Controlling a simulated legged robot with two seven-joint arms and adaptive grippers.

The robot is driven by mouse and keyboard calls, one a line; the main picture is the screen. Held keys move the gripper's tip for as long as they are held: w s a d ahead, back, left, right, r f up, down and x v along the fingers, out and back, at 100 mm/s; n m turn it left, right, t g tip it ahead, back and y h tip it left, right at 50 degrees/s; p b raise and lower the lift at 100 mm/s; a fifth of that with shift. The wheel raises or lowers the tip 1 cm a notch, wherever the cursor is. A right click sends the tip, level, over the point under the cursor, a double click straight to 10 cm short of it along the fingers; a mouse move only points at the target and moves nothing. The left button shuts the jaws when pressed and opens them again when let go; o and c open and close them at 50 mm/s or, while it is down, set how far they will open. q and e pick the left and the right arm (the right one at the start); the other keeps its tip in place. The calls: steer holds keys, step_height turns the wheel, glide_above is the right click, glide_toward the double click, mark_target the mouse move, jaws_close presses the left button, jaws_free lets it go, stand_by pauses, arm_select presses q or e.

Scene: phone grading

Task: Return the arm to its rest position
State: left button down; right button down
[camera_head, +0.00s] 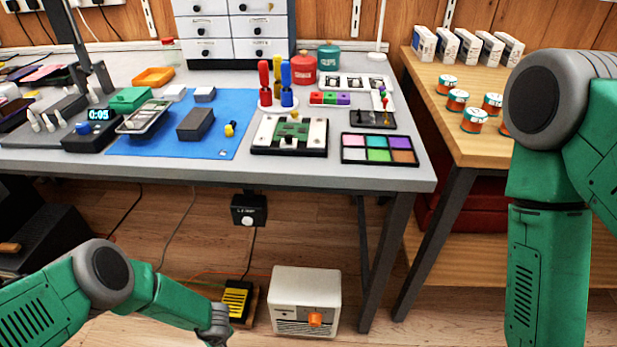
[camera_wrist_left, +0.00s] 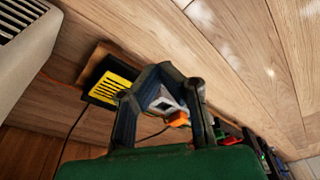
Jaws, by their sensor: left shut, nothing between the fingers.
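My left arm comes in low at the left of the head view, below the table's front edge. Its wrist reaches the bottom edge, and the gripper is cut off there. In the left wrist view my left gripper (camera_wrist_left: 163,72) is shut and empty, its fingers meeting above the floor. A small white and orange thing shows through the gap behind the fingers, not held. My right arm hangs at the right of the head view; its gripper is out of frame.
A grey table (camera_head: 350,179) bears a blue mat (camera_head: 150,145), phone parts and tools. A wooden side table (camera_head: 425,85) holds jars and boxes. A white box (camera_head: 306,297) and a yellow-black unit (camera_head: 236,300) stand on the floor near my left wrist. Cables cross the floor.

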arm_select(q)
steer(key=s+a+r+m+p, duration=0.1)
steer(key=s+r+m+p, duration=0.2)
steer(key=s+r, duration=0.4)
steer(key=s+a+r+m+h+p, duration=0.1)
steer(key=s+r+m+p, duration=0.3)
steer(key=r, duration=1.4)
steer(key=s+r+m+h+p, duration=0.1)
steer(key=s+r+m+p, duration=0.2)
steer(key=s+r, duration=0.8)
step_height(320, 180, up, 3)
steer(key=shift+a+f+m+g+p, duration=0.2)
steer(key=shift+a+m+g+p, duration=0.1)
steer(key=shift+a+g+p, duration=0.15)
